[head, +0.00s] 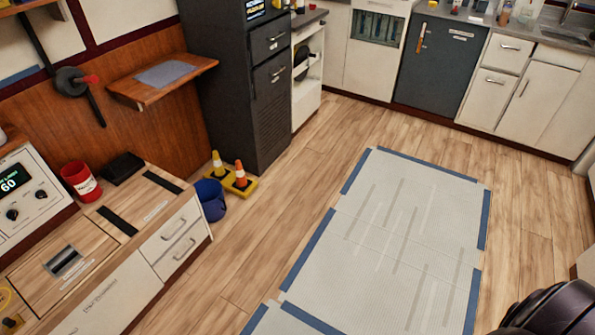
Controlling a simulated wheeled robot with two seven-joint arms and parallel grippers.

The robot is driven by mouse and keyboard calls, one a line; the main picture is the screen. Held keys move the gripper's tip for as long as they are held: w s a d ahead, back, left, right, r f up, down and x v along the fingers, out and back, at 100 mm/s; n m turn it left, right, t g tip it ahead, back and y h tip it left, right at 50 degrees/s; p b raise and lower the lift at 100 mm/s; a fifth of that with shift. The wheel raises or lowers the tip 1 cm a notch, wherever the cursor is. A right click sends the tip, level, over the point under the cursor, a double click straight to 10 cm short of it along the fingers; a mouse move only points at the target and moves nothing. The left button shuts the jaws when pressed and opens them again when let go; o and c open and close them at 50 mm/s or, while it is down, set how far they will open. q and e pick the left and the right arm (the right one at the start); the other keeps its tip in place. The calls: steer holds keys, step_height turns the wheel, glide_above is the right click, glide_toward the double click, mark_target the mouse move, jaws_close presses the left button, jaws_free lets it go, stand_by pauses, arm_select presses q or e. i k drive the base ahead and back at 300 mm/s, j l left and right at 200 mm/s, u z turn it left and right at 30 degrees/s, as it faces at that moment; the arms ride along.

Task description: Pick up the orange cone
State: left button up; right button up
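The orange cone (240,173) has a pale band and stands upright on a yellow base (247,188) on the floor, in front of the dark cabinet. A yellow cone (217,161) with a pale band stands just left of it. A blue bucket (210,201) stands in front of the yellow cone, close to the orange cone's left side. Neither of my grippers shows clearly in the head view. A dark rounded part, probably mine, shows at the lower right corner, far from the cone.
A wooden counter with white drawers (172,236) stands left of the bucket, with a red can (82,181) on it. A tall dark cabinet (262,95) rises behind the cones. A grey mat with blue edges (405,225) lies on open wooden floor to the right.

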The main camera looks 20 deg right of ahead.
mark_target(240, 183)
steer(key=z, duration=0.25)
steer(key=i+l+u, duration=0.1)
steer(key=i+l, duration=0.15)
steer(key=i, duration=0.15)
steer(key=i+l+u, duration=0.15)
steer(key=i+l, duration=0.15)
steer(key=i, duration=0.1)
